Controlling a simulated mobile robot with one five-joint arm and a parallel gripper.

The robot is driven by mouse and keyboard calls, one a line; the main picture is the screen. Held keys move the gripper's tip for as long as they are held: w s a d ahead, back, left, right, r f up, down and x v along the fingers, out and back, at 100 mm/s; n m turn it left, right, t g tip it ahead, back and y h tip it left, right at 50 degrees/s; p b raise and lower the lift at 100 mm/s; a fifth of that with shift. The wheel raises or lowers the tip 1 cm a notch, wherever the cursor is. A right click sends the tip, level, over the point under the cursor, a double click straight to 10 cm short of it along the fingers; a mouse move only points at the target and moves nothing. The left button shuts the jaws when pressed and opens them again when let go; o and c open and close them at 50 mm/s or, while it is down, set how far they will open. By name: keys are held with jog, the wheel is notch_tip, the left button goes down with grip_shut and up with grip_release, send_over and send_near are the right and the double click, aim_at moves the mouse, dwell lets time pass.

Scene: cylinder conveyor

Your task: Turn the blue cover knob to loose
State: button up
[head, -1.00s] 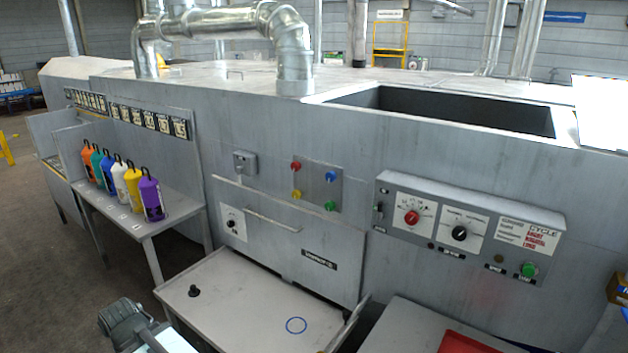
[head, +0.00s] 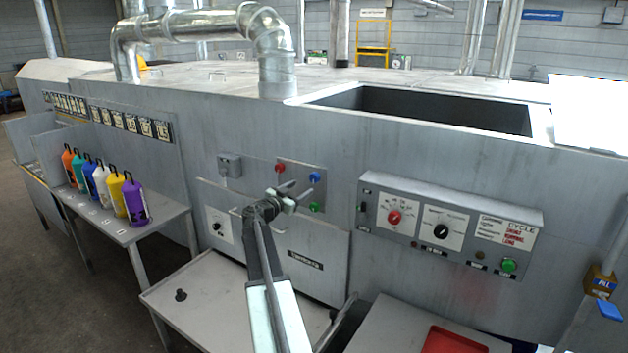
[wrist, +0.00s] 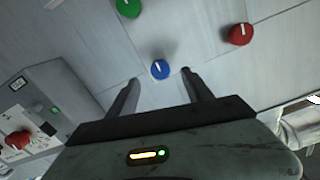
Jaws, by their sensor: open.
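The blue cover knob (head: 314,177) sits at the top right of a small grey knob plate (head: 322,170) on the machine's front. In the wrist view the blue knob (wrist: 160,69) is round with a white mark, and lies just beyond the gap between my fingertips. My gripper (head: 298,188) is in front of the plate, open and empty. In the wrist view its two fingers (wrist: 160,82) point toward the blue knob, one to each side; I see no contact.
A red knob (head: 280,167) and a green knob (head: 314,207) share the plate; my arm hides the yellow one. A control box (head: 455,222) stands out to the right. A shelf with several bottles (head: 135,202) is at left. A table (head: 205,295) lies below.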

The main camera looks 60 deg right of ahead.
aim_at(313, 179)
jog(key=d, duration=0.8)
jog(key=shift+s+d+r, duration=0.2)
jog(key=shift+d+r, duration=0.1)
jog(key=shift+d, duration=0.05)
grip_shut()
